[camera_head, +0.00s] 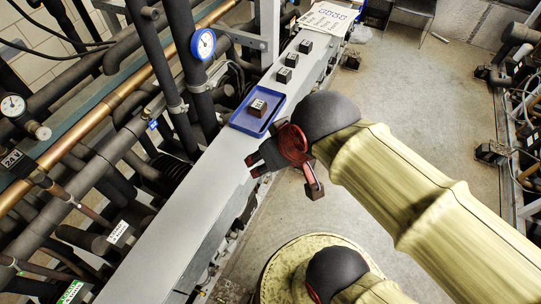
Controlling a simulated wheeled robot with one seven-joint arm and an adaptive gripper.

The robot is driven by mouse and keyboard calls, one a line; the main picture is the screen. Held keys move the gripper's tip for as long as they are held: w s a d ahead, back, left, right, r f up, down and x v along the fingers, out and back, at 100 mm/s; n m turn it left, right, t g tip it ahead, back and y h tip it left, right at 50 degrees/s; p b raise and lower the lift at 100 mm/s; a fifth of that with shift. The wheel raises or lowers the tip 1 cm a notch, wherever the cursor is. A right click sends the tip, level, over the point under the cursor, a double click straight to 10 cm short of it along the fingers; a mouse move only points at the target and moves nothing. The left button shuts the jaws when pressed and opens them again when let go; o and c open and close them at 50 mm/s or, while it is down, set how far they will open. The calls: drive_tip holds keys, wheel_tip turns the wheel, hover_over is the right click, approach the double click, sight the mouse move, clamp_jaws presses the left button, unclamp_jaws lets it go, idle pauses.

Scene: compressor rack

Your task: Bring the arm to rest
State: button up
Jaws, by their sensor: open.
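My gripper (284,173) is dark with red parts, at the end of my yellow-sleeved arm. It is open, its fingers spread apart, and nothing shows between them. It hangs over the right edge of the grey beam (190,205), just below and right of a small blue tray (240,122). A brown block with a labelled top (258,108) sits in the tray, apart from the gripper. My arm reaches in from the lower right and hides part of the floor.
Small dark blocks (284,75) stand in a row on the beam beyond the tray. Printed sheets (327,18) lie at its far end. Pipes and gauges (203,44) crowd the left. More pipework (520,110) lines the right edge. The concrete floor (420,100) between is mostly clear.

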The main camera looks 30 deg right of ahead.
wheel_tip(320, 180, down, 16)
drive_tip(key=b, duration=1.5)
drive_tip(key=shift+r+b, duration=0.2)
drive_tip(key=shift+b, duration=0.15)
drive_tip(key=shift+r, duration=0.1)
drive_tip(key=shift+d, duration=0.1)
drive_tip(key=shift+c, duration=1.3)
